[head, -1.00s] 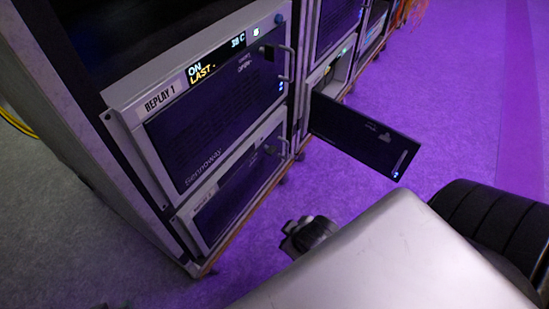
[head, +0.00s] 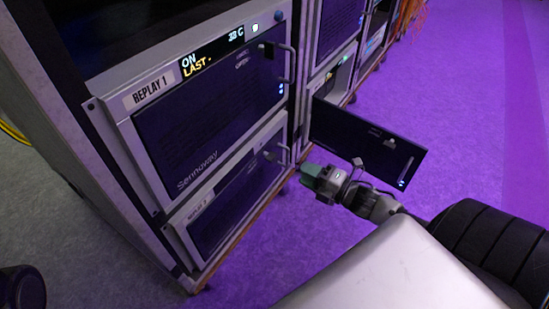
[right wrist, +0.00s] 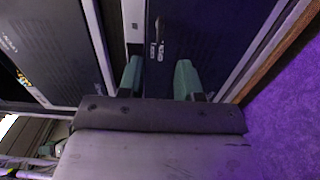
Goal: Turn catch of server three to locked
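The lower server unit (head: 238,193) in the near rack has a dark front door and a label too small to read surely, so I cannot tell if it is server three. Its small catch (head: 268,155) is at the door's upper right, and it also shows in the right wrist view (right wrist: 160,27) above two small marks. I cannot read the catch's setting. My right gripper (head: 312,176) is just right of this door, its green fingertips pointing toward it. In the right wrist view its fingers (right wrist: 160,78) are apart with nothing between them. My left gripper is not in view.
The REPLAY 1 unit (head: 215,100) sits above, with a lit display and a handle (head: 290,62). A dark door (head: 365,138) on the neighbouring rack stands open, just behind my right gripper. Purple-lit floor (head: 470,80) is clear on the right.

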